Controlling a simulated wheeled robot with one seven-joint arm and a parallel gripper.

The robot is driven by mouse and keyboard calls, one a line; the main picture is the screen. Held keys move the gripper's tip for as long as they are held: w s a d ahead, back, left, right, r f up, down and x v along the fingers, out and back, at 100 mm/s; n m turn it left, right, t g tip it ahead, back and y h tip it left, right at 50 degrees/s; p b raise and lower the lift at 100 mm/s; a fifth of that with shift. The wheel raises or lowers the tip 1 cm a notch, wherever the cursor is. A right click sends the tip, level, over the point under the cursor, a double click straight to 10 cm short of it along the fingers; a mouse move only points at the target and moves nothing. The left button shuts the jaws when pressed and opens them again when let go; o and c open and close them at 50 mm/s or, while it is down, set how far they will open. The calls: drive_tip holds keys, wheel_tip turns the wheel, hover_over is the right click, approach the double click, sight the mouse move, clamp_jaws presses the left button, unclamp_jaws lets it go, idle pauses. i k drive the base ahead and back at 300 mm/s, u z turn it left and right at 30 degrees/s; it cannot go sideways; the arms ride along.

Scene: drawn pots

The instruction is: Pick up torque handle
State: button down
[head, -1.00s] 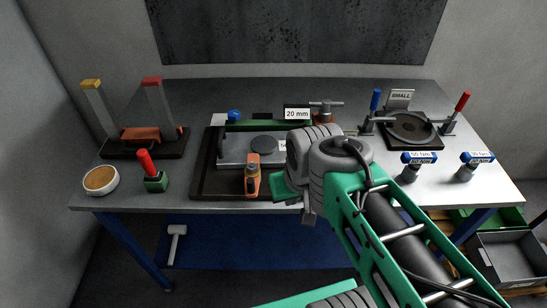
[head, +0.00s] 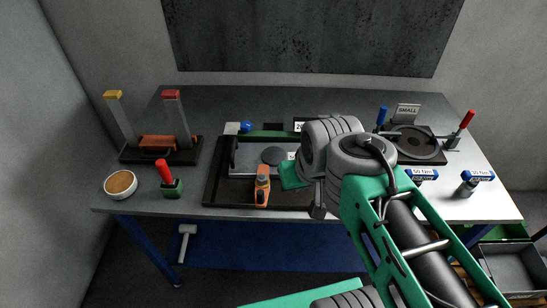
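Two short grey tools with blue labelled heads, which look like the torque handles, stand at the table's right front. The right one (head: 468,185), with a label that seems to read 50 Nm, is in full view.
A dark tray (head: 222,193) with a grey fixture and an orange tool (head: 262,187) lies left of my gripper. A bowl (head: 120,185), a red-handled tool (head: 168,180) and a two-post stand (head: 140,150) are at left. A round fixture (head: 416,145) stands behind the blue-headed tools.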

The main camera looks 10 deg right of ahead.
sight(418, 175)
drive_tip(key=k, duration=1.2)
drive_tip(key=u, duration=0.7)
drive_tip(key=i, duration=1.25)
drive_tip(key=z, duration=0.75)
drive_tip(key=i, duration=0.5)
drive_tip(key=z, duration=0.45)
